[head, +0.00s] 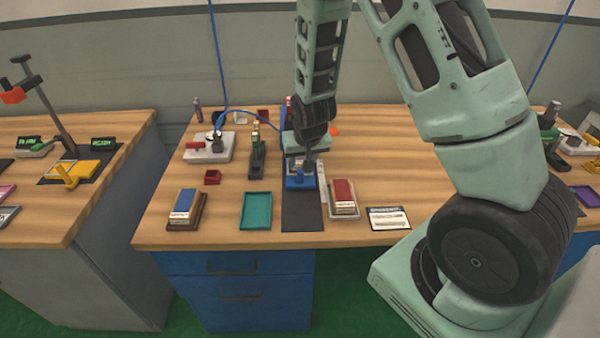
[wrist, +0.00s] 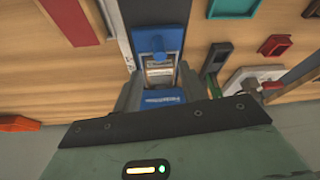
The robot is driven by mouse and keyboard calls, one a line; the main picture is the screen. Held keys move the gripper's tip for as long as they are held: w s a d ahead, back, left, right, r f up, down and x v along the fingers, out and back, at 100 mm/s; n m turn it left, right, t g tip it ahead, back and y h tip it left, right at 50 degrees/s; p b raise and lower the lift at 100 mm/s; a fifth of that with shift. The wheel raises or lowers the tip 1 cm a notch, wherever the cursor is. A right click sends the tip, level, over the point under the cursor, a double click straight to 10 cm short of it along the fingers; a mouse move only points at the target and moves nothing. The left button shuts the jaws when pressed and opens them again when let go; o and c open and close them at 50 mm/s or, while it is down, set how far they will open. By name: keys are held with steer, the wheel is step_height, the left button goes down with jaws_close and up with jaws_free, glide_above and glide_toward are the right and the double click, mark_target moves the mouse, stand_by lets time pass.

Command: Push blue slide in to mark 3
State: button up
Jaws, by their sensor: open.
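The blue slide (head: 300,182) sits at the back end of a dark strip (head: 302,213) on the middle table. In the wrist view the blue slide (wrist: 172,38) has a round blue knob. A pale scale strip (head: 322,182) runs along its right side in the head view; its marks are too small to read. My gripper (head: 308,163) is open and points down, low over the slide's rear. In the wrist view my fingers (wrist: 160,78) stand either side of a pale block and a blue lettered part. I cannot tell whether they touch.
A teal tray (head: 256,211) lies left of the strip, and a red block (head: 343,193) on a tray lies right. A blue block (head: 184,204) and a small card (head: 387,218) lie near the front edge.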

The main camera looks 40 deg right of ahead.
mark_target(301, 171)
steer(key=p+x, duration=0.1)
steer(key=x, duration=0.7)
steer(key=shift+w+f, duration=0.15)
steer(key=shift+f, duration=0.05)
jaws_close()
steer(key=shift+d, duration=0.1)
